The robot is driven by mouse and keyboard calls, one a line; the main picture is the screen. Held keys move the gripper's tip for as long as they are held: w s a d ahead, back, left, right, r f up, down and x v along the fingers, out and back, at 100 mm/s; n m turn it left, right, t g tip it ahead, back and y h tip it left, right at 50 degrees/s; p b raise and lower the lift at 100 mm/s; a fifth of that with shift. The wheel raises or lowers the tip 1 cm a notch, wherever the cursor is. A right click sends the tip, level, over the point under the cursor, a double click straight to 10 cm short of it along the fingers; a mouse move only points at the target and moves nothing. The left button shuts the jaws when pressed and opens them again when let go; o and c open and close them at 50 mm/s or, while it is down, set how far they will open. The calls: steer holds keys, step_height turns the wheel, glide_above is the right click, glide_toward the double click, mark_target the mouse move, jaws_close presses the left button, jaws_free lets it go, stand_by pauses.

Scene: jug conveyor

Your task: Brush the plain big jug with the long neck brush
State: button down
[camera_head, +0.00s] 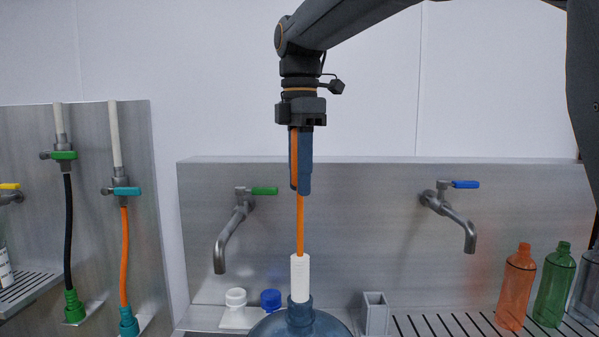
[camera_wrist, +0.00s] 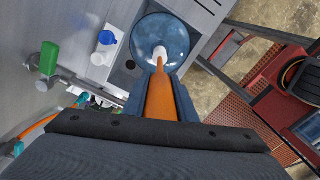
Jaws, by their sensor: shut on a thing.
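The plain big jug (camera_head: 301,319) is translucent blue and stands upright at the bottom middle of the head view, its lower part cut off by the frame. It also shows from above in the wrist view (camera_wrist: 146,34). My gripper (camera_head: 301,190) is above the jug, pointing down, shut on the orange handle of the long neck brush (camera_head: 300,225). The brush hangs upright, its white head (camera_head: 300,273) at the jug's mouth. The lower end of the white head meets the neck; whether it is inside is hard to tell.
A white cap (camera_head: 236,298) and a blue cap (camera_head: 270,299) lie left of the jug. A small grey holder (camera_head: 375,313) stands right of it. Orange (camera_head: 516,288) and green bottles (camera_head: 554,285) stand at right. Two taps (camera_head: 236,228) (camera_head: 450,212) stick out from the steel back panel.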

steer(key=b, duration=0.3)
glide_above(300, 270)
steer(key=w, duration=0.2)
step_height(300, 270, down, 6)
steer(key=shift+a+f, duration=0.1)
stand_by(0.5)
step_height(300, 270, down, 14)
steer(key=b, duration=0.7)
step_height(300, 270, up, 14)
steer(key=p, duration=1.3)
steer(key=shift+f+b, duration=3.55)
steer(key=shift+f, duration=3.4)
step_height(300, 270, up, 9)
steer(key=p, duration=0.7)
steer(key=shift+f, duration=0.15)
steer(key=shift+r+p, duration=0.3)
steer(key=shift+r, duration=2.35)
